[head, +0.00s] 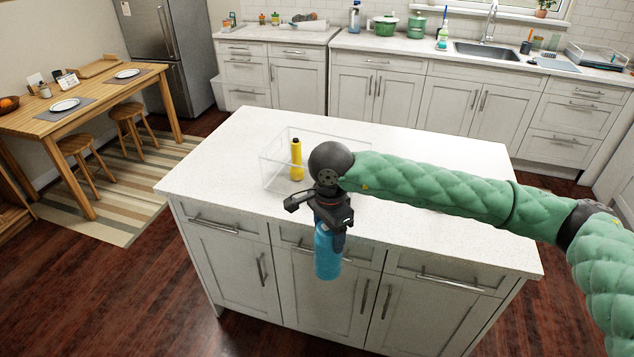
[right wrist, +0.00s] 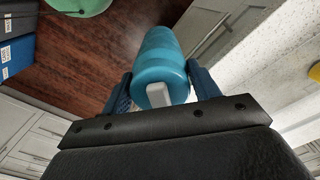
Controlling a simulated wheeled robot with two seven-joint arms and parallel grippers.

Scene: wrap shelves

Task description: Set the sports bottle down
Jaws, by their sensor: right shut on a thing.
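The sports bottle (head: 328,252) is blue and hangs below my right gripper (head: 333,218) in the head view, in front of the kitchen island's near edge. In the right wrist view the blue bottle (right wrist: 163,62) sits between both fingers, with a light grey part at its near end. My right gripper is shut on it. The island (head: 440,220) has a white speckled top. My left gripper is in neither view.
A clear open bin (head: 275,172) stands on the island behind my right gripper. A yellow bottle (head: 296,160) is at the bin. The island top is bare at the back right and far left. Drawer and door handles line the island's front.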

